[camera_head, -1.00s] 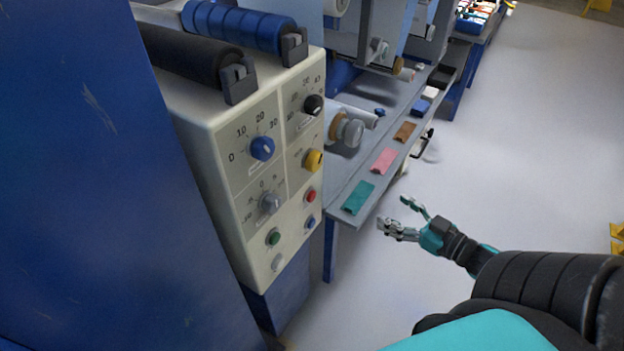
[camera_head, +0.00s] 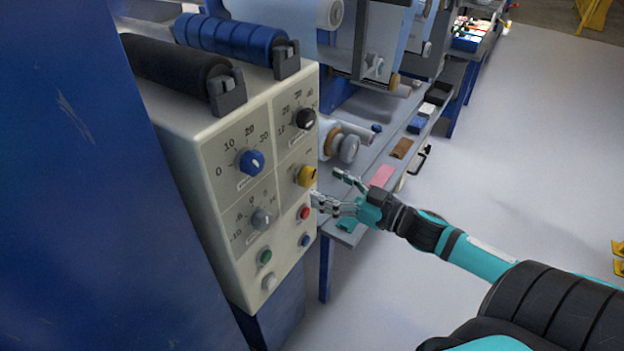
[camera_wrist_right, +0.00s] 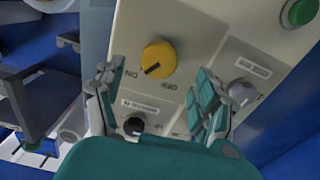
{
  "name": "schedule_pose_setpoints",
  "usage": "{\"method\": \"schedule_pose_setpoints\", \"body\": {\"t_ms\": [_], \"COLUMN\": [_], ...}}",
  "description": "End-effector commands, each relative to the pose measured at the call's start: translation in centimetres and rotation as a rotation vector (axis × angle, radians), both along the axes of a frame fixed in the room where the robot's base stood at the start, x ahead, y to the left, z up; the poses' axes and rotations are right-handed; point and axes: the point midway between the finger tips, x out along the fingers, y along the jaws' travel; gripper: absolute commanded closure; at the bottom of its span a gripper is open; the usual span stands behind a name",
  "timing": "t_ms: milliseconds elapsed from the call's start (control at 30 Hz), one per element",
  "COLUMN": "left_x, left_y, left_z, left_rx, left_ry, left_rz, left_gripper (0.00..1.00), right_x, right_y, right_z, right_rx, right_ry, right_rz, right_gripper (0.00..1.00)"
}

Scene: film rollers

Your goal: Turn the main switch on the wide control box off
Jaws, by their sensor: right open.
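The wide control box (camera_head: 222,215) is a cream panel with several knobs and buttons, left of centre in the head view. Its yellow knob (camera_head: 306,176) sits at the right edge of the front. In the right wrist view the yellow knob (camera_wrist_right: 158,58) lies between ON and OFF labels, its dark mark pointing lower left, towards the ON side. My right gripper (camera_head: 328,187) is open and empty, close to the box's right side by the yellow knob. In the wrist view its fingers stand apart, left and right below the knob, with no visible contact. My left gripper is not in view.
A blue knob (camera_head: 250,162), a black knob (camera_head: 305,119), a grey knob (camera_head: 262,219), a red button (camera_head: 304,213) and a green button (camera_head: 265,256) share the panel. Rollers lie on top. A grey shelf with coloured pieces (camera_head: 402,148) stands behind.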

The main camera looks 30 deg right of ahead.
Motion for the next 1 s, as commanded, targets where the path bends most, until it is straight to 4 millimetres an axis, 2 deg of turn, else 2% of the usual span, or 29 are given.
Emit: {"method": "schedule_pose_setpoints", "body": {"t_ms": [100, 300, 500, 767, 1000], "left_x": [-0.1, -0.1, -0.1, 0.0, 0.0], "left_y": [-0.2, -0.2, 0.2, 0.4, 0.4], "left_z": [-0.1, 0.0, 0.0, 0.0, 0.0], "left_rx": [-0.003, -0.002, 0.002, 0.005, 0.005], "left_ry": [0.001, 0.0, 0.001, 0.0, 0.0], "left_rz": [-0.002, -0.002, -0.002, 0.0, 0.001], "left_gripper": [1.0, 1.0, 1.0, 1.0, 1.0], "right_x": [1.8, 3.8, 4.7, 4.7, 4.7], "right_y": [0.7, 1.5, 1.9, 1.9, 1.9], "right_z": [0.1, 0.0, 0.0, -0.1, -0.1], "right_rx": [-0.002, -0.001, -0.001, 0.0, 0.0], "right_ry": [-0.004, -0.001, 0.0, 0.001, 0.001], "right_rz": [0.0, -0.001, -0.001, -0.001, -0.001], "right_gripper": [0.28, 0.28, 0.28, 0.28, 0.58]}}
